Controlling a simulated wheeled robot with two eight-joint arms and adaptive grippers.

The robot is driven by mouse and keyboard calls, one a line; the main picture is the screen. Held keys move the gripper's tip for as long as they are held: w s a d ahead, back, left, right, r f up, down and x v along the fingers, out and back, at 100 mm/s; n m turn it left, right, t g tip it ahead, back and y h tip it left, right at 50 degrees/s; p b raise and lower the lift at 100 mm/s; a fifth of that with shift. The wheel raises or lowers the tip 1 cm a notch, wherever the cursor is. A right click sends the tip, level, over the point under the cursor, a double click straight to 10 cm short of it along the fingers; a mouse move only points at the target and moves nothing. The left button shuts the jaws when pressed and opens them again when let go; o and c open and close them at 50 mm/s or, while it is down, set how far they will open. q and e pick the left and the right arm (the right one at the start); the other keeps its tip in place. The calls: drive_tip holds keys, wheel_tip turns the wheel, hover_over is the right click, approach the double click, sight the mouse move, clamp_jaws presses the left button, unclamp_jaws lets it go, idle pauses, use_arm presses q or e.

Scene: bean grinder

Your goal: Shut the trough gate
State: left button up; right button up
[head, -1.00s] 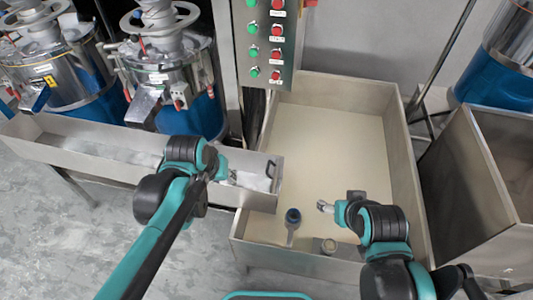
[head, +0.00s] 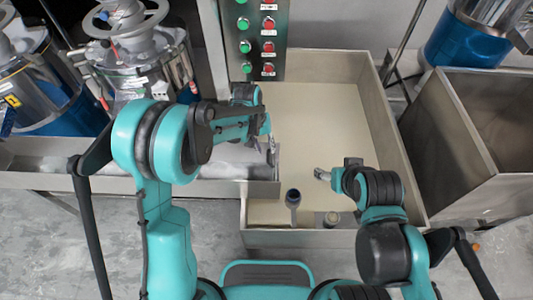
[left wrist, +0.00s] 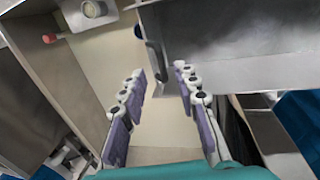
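The long grey metal trough (head: 215,187) runs in from the left in the head view, its right end by the pale-floored bin. The gate at that end has a dark curved handle (left wrist: 154,62), clear in the left wrist view. I cannot tell how far open the gate stands. My left gripper (head: 271,148) is at the trough's end in the head view. In the left wrist view its fingers (left wrist: 160,100) are apart and empty, with the handle ahead of the gap, not touching it. My right gripper (head: 322,174) hangs over the bin; its fingers are too small to read.
The metal bin (head: 320,115) lies right of the trough's end. A dark-topped tool (head: 293,200) and a small round cup (head: 332,218) are near its front edge. A button panel (head: 257,40) stands behind. Grinders (head: 145,60) stand behind the trough. An empty metal box (head: 470,150) is at right.

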sight(268, 157)
use_arm(q)
drive_tip(key=f, duration=0.1)
drive_tip(key=f+b, duration=0.1)
drive_tip(key=f, duration=0.2)
drive_tip(key=shift+d+f, duration=0.25)
drive_tip(key=shift+d, duration=0.1)
clamp_jaws()
drive_tip(key=shift+f, duration=0.1)
